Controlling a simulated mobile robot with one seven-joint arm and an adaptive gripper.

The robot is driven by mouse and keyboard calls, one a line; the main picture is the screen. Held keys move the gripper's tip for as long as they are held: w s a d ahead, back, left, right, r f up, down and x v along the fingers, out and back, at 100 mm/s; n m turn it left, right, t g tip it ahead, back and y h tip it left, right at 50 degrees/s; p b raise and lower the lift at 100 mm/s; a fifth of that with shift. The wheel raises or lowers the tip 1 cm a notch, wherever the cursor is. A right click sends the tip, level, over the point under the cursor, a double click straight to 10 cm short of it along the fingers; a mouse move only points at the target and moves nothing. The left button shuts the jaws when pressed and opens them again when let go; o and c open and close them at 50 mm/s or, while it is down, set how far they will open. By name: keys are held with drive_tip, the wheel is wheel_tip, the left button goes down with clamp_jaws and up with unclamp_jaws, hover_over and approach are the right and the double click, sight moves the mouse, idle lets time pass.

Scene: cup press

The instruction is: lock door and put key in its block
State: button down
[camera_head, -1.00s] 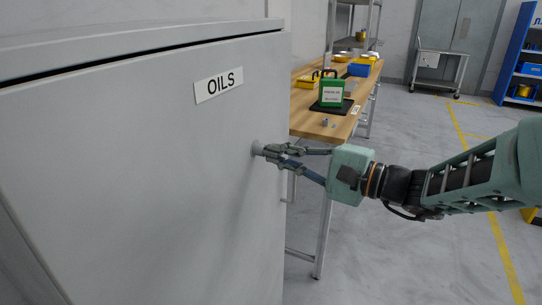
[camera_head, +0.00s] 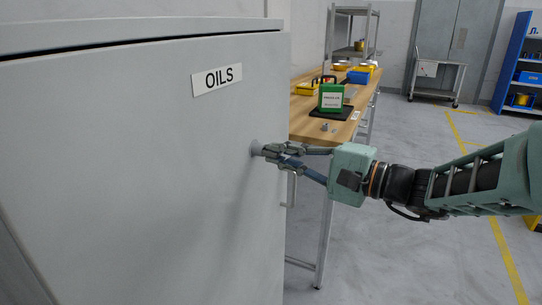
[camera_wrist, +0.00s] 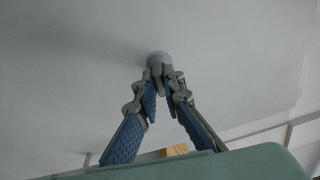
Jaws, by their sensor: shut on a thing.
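The grey cabinet door (camera_head: 150,170) labelled OILS (camera_head: 217,79) looks shut in its frame along the top. A round grey lock (camera_head: 255,148) sits near its right edge, and it also shows in the wrist view (camera_wrist: 159,57). My gripper (camera_head: 271,151) is at the lock, its fingertips (camera_wrist: 161,75) closed together right in front of it. What they grip, apparently the key, is almost wholly hidden between them. I cannot tell how the key is turned. A small grey piece (camera_head: 324,127) on the bench may be the key's block; it is too small to tell.
A wooden bench (camera_head: 308,118) stands behind the cabinet's right side. On it are a green box (camera_head: 331,97) on a black mat, yellow bins and a blue bin (camera_head: 358,77). A light handle (camera_head: 291,188) shows beside the cabinet edge. The floor at right is open.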

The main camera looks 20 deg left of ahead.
drive_tip(key=shift+n+b, duration=0.8)
drive_tip(key=shift+b, duration=0.9)
drive_tip(key=shift+d, duration=0.7)
drive_tip(key=d, duration=0.2)
drive_tip(key=shift+s+d+b, duration=0.15)
drive_tip(key=shift+d+b, duration=0.2)
idle(0.5)
